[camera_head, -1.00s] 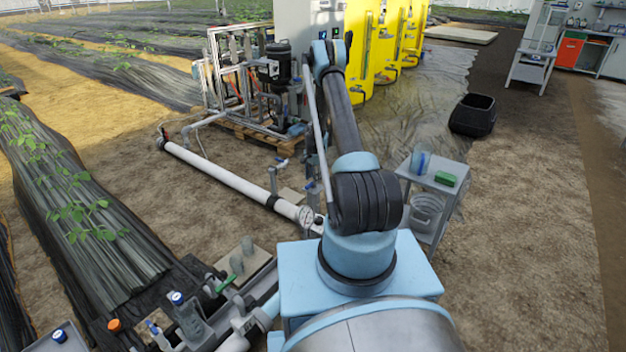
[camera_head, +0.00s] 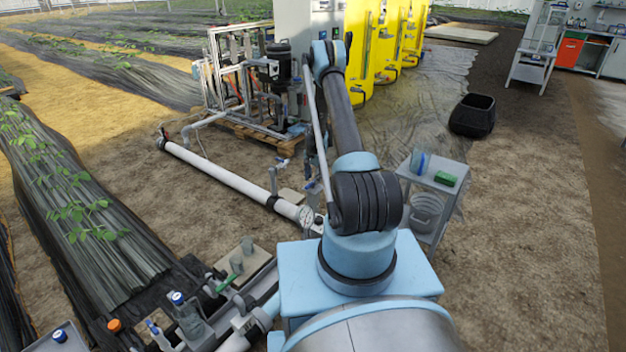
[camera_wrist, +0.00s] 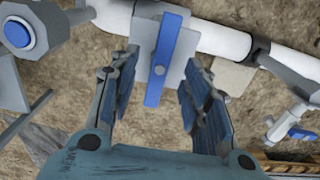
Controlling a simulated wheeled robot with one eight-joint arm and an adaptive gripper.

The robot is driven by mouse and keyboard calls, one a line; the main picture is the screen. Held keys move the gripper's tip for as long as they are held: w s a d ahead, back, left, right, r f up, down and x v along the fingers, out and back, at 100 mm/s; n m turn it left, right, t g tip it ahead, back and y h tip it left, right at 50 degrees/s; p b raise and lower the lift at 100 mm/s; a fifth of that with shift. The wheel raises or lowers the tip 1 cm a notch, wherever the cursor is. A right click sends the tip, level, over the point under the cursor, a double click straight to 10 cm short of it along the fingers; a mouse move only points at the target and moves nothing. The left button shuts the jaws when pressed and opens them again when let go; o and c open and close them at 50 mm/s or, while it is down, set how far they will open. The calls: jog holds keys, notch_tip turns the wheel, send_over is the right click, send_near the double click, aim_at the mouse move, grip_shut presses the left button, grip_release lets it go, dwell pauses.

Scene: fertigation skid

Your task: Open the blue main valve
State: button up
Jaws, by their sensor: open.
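The blue main valve's lever handle (camera_wrist: 163,58) shows in the wrist view as a flat blue bar on a grey valve body (camera_wrist: 146,34). It lies crosswise to the white pipe (camera_wrist: 225,42). My gripper (camera_wrist: 160,64) is open, with one finger on each side of the handle and a visible gap on both sides. Whether a finger touches the valve body cannot be told. In the head view my arm reaches over toward the pipework, and its own links hide the gripper and this valve.
A smaller blue-handled valve (camera_wrist: 302,134) is at the right in the wrist view, and a round blue-faced fitting (camera_wrist: 19,34) at upper left. In the head view the skid (camera_head: 240,85) stands beyond the long white pipe (camera_head: 225,175). A grey cart (camera_head: 432,185) stands right of my arm.

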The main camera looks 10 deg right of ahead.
aim_at(313, 182)
jog(key=shift+f, duration=2.05)
jog(key=shift+c, duration=0.4)
grip_shut()
jog(key=n, duration=1.9)
